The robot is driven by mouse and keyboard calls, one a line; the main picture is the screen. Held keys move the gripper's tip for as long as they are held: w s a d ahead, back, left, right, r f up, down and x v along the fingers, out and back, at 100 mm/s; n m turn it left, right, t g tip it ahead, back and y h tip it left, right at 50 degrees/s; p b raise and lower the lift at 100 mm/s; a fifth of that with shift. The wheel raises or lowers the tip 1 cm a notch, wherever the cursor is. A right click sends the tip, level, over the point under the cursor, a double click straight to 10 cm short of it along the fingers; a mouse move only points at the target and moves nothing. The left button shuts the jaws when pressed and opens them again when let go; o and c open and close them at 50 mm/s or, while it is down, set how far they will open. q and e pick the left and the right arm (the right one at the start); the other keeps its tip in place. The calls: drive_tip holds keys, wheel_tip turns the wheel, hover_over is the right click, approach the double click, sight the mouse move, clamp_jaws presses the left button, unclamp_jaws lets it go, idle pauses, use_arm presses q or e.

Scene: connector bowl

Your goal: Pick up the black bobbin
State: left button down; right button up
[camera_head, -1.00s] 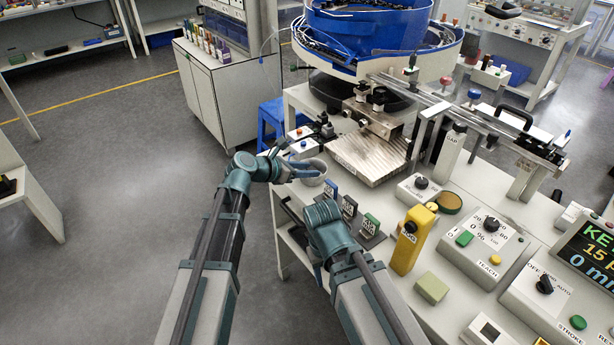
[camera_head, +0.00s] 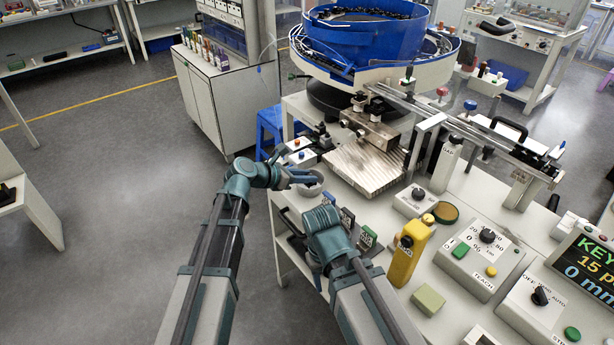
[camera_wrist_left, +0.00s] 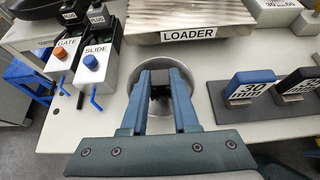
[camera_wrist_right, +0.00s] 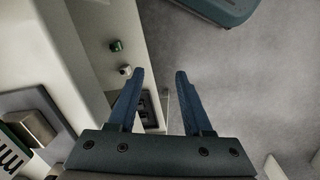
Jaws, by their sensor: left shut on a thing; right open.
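My left gripper (camera_head: 306,180) reaches into a small round grey bowl (camera_wrist_left: 181,76) at the left edge of the bench. In the left wrist view its blue fingers (camera_wrist_left: 160,76) are shut on a small dark thing (camera_wrist_left: 160,92), which looks like the black bobbin. The fingers hide most of it, and I cannot tell whether it touches the bowl's bottom. My right gripper (camera_wrist_right: 160,76) is open and empty, pointing down beside the bench's edge. Its fingers are hidden in the head view.
The LOADER plate (camera_wrist_left: 190,22) lies just beyond the bowl. GATE and SLIDE boxes (camera_wrist_left: 92,68) stand left of it. Labelled blocks (camera_wrist_left: 252,85) on a dark holder stand to its right. A yellow post (camera_head: 408,255) and control boxes (camera_head: 480,248) fill the bench's right side.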

wheel_tip(320, 180, up, 8)
drive_tip(key=p, duration=0.6)
drive_tip(key=shift+f+p, duration=0.2)
drive_tip(key=shift+p, duration=0.1)
